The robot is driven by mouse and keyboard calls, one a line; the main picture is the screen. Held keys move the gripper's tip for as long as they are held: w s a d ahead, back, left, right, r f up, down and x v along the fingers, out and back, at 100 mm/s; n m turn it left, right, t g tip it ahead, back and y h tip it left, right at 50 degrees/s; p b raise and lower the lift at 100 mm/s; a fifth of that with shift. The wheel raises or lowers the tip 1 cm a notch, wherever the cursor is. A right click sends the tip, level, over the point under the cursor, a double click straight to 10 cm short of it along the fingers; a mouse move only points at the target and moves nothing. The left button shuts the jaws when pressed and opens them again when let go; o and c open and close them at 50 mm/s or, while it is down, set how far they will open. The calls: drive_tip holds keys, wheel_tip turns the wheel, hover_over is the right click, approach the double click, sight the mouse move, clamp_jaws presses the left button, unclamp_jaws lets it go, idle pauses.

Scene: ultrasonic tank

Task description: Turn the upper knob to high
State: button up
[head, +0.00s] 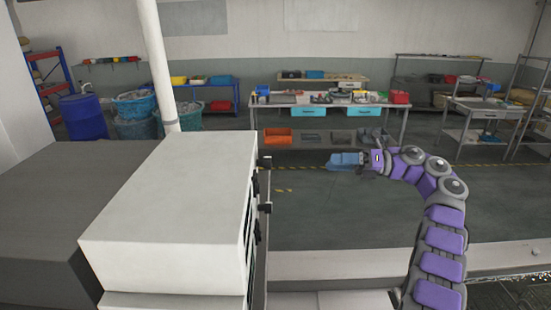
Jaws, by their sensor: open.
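The white cabinet of the tank unit (165,205) fills the left centre, and its front panel faces right, seen almost edge-on. Several small dark parts stick out from that panel; one is near its far top end (266,162). Which of them is the upper knob, and its setting, cannot be told from here.
A grey block (60,200) stands left of the cabinet. A white pipe (160,65) rises behind it.

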drive_tip(key=b, duration=0.6)
approach(268, 164)
drive_tip(key=w+d+f, duration=0.1)
drive_tip(key=w, duration=0.1)
drive_tip(key=a+p, duration=0.1)
drive_tip(key=a, duration=1)
drive_tip(key=shift+s+a+r, duration=0.1)
drive_tip(key=shift+a, duration=0.05)
drive_tip(key=shift+d, duration=0.65)
drive_tip(key=shift+a, duration=0.6)
drive_tip(key=c, duration=1)
